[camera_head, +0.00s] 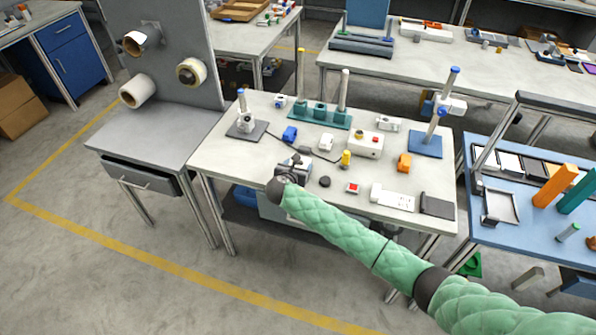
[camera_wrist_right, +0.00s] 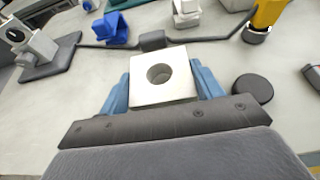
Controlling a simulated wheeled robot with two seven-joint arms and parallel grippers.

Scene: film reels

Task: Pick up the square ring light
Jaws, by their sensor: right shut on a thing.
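The square ring light (camera_wrist_right: 178,92) is a white square block with a round hole in its middle. In the right wrist view it sits between the two blue fingers of my right gripper (camera_wrist_right: 163,88), which is shut on it. In the head view my right gripper (camera_head: 294,167) is low over the front left part of the white table (camera_head: 240,168), at the end of my green padded arm. The gripper largely hides the ring light there. I cannot tell whether it touches the table. My left gripper is not in view.
A black round puck (camera_wrist_right: 253,88) lies just right of the gripper. A blue block (camera_wrist_right: 112,29), a yellow-and-black piece (camera_wrist_right: 266,18) and a grey stand (camera_wrist_right: 48,58) are beyond. In the head view, an orange block (camera_head: 404,162) and a white box (camera_head: 364,145) stand farther right.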

